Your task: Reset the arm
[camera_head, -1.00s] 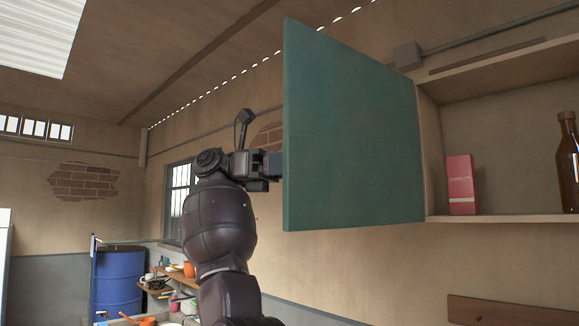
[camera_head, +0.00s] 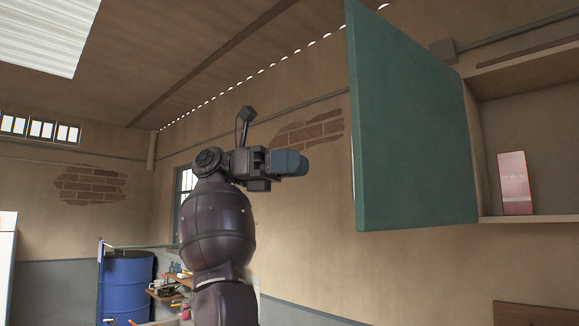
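The gripper is apart from the green cabinet door (camera_head: 412,125), with a gap of bare wall showing between fingertips and door edge. The door stands open at the left side of the wall cabinet.
The open wall cabinet (camera_head: 530,125) holds a red-pink box (camera_head: 515,183) on its shelf. A blue barrel (camera_head: 126,285) and a cluttered shelf (camera_head: 168,290) stand low at the left. The space between the arm and the door is free.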

